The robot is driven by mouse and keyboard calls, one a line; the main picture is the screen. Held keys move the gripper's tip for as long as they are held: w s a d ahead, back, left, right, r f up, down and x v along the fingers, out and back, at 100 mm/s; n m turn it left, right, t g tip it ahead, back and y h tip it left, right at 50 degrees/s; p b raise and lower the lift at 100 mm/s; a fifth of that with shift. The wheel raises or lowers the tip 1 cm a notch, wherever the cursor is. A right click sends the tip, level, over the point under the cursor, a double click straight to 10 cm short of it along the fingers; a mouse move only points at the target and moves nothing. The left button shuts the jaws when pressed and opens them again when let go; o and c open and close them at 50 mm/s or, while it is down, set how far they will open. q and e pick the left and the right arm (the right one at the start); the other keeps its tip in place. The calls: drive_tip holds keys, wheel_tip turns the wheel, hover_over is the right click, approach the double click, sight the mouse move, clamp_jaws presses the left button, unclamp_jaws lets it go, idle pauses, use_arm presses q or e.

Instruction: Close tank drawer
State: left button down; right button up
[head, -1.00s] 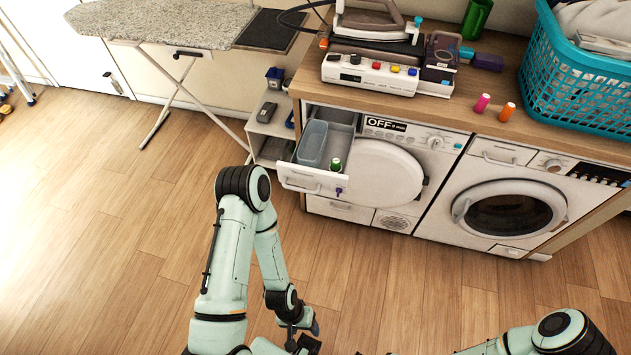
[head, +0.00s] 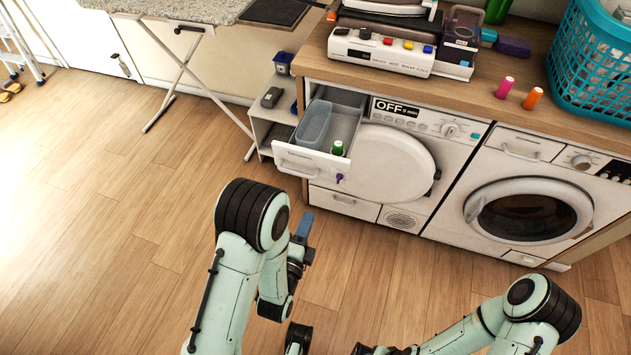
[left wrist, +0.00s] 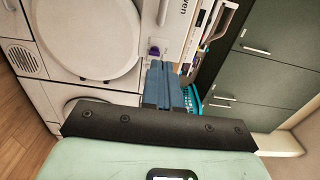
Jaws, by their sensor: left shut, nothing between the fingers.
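The tank drawer (head: 310,163) of the left white washing machine (head: 398,175) is pulled out. It has a white front with a handle and holds a grey-blue open bin (head: 313,125) and a green spool (head: 337,148). A small purple piece (head: 339,177) sits at the front's right end. My left gripper (head: 304,225), with blue fingertips, is shut and empty, below and in front of the drawer, apart from it. In the left wrist view its blue fingers (left wrist: 163,85) point toward the white drawer front and purple piece (left wrist: 155,49). Dark parts of my right gripper (head: 372,349) show at the bottom edge, jaws unclear.
A second washer (head: 525,205) stands to the right. The wooden counter (head: 470,100) above carries an iron station, spools and a teal basket (head: 600,70). A small shelf (head: 272,125) and an ironing board (head: 180,10) stand left. The floor in front is clear.

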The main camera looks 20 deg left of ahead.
sight(327, 171)
use_arm(q)
drive_tip(key=w+b, duration=0.2)
drive_tip(key=w, duration=0.4)
drive_tip(key=w+b, duration=0.3)
drive_tip(key=w, duration=0.3)
drive_tip(key=shift+w+d+b, duration=0.2)
drive_tip(key=shift+w+b, duration=0.1)
drive_tip(key=shift+w, duration=0.65)
use_arm(e)
drive_tip(key=w+d+f+t, duration=0.1)
drive_tip(key=w+f, duration=0.3)
drive_tip(key=f, duration=0.2)
drive_tip(key=shift+w+d+t+h, duration=0.3)
drive_tip(key=shift+w+t+h, duration=0.1)
